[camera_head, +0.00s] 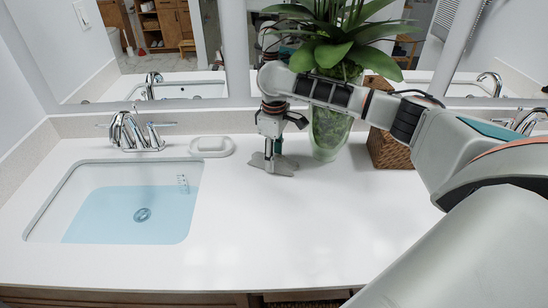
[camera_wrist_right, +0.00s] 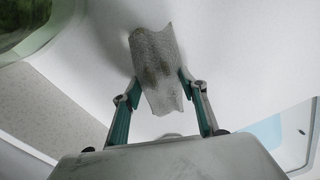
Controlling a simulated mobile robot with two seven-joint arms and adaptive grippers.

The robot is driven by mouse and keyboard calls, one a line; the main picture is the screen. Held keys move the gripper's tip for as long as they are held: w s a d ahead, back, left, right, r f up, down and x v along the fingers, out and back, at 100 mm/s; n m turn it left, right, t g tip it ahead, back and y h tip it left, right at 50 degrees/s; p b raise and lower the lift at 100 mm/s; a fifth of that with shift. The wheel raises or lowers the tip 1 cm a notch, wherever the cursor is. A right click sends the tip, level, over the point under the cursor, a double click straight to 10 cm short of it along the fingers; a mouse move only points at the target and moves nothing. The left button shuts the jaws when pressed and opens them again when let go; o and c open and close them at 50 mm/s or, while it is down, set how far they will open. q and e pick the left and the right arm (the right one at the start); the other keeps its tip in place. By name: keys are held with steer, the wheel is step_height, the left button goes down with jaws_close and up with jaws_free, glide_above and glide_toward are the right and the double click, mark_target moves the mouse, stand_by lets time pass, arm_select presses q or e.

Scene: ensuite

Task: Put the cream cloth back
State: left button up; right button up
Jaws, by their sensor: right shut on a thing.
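The cloth (camera_head: 283,165) looks pale greyish rather than clearly cream, with faint darker patches in the right wrist view (camera_wrist_right: 153,62). It is at the counter surface, between the sink and the plant vase. My right gripper (camera_head: 272,150) points down over it and is shut on it. In the right wrist view the two fingers (camera_wrist_right: 158,86) press on either side of the bunched cloth. I cannot tell whether the cloth is lifted off the counter. My left gripper is not in view.
A white sink (camera_head: 120,212) with a chrome faucet (camera_head: 130,132) is at left. A white soap dish (camera_head: 212,146) sits left of the gripper. A green glass vase (camera_head: 330,135) and a woven basket (camera_head: 388,150) stand close at right. The front counter (camera_head: 270,235) is clear. Mirrors line the back.

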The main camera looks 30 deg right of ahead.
steer(key=shift+f, duration=0.1)
steer(key=shift+p, duration=0.4)
steer(key=o, duration=1)
steer(key=shift+f, duration=0.1)
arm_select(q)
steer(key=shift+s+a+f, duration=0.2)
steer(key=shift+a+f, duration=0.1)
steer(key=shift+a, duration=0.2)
arm_select(e)
steer(key=shift+b, duration=0.45)
step_height(320, 180, up, 5)
steer(key=shift+w+p, duration=0.1)
steer(key=shift+p, duration=0.55)
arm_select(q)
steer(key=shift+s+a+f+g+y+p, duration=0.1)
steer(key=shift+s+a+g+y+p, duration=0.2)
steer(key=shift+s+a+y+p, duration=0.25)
arm_select(e)
step_height(320, 180, up, 7)
steer(key=shift+r, duration=0.2)
